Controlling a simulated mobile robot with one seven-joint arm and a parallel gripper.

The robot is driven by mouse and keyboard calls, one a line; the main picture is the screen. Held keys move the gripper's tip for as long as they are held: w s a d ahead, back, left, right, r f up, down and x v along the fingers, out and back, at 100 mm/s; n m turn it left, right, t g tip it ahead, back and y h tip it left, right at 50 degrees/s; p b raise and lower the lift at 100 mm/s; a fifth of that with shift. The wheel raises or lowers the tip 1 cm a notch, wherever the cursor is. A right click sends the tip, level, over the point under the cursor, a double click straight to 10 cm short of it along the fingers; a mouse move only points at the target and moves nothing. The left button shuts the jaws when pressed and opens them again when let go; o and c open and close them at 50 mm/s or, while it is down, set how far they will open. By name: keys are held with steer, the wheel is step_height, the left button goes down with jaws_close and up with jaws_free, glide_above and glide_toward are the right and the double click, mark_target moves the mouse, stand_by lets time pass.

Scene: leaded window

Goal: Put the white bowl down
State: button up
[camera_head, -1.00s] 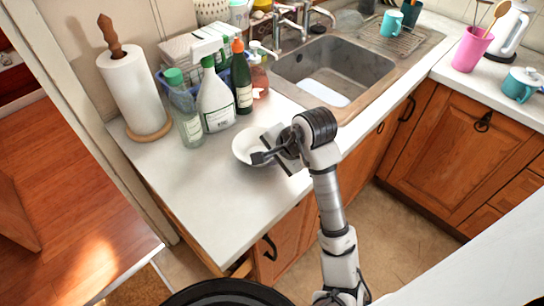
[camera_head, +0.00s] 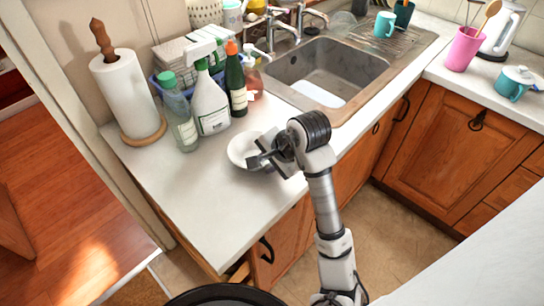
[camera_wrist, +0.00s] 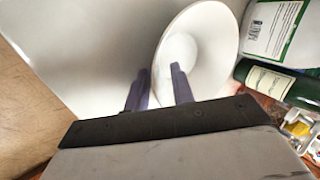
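The white bowl (camera_head: 241,150) is on the white counter, left of the sink and in front of the bottles, and looks upright. My gripper (camera_head: 262,160) is at its right side and hides part of it. In the wrist view the bowl (camera_wrist: 205,40) lies ahead, with its inside showing. My gripper (camera_wrist: 160,78) has its two fingers apart, one over the bowl's inside and one outside the rim. The near rim lies between them, with a gap visible. The bowl's underside is hidden.
A spray bottle (camera_head: 210,104), a green bottle (camera_head: 237,80) and a clear bottle (camera_head: 180,122) stand close behind the bowl. A paper towel roll (camera_head: 128,95) is at the left, the sink (camera_head: 335,65) at the right. The counter's front left (camera_head: 205,205) is clear.

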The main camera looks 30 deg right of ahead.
steer(key=shift+r+p, duration=0.3)
steer(key=shift+p, duration=0.05)
steer(key=shift+s+d+r+b, duration=0.15)
steer(key=shift+s+r+b, duration=0.1)
steer(key=shift+b, duration=0.35)
steer(key=b+v, duration=0.3)
steer(key=v, duration=0.7)
steer(key=shift+s+r, duration=0.15)
steer(key=shift+s, duration=0.05)
steer(key=shift+o, duration=0.5)
steer(key=shift+s+d+r+b, duration=0.1)
steer(key=shift+b, duration=0.2)
steer(key=b+x, duration=0.2)
steer(key=x, duration=0.1)
steer(key=b+x, duration=0.2)
steer(key=x, duration=0.1)
steer(key=shift+s+a, duration=0.15)
steer(key=shift+a, duration=0.1)
steer(key=x, duration=0.1)
steer(key=p+x, duration=0.1)
steer(key=x, duration=0.1)
steer(key=p+x, duration=0.1)
steer(key=shift+w+a, duration=0.2)
steer(key=shift+a, duration=0.1)
steer(key=shift+w+f, duration=0.15)
steer(key=shift+f, duration=0.3)
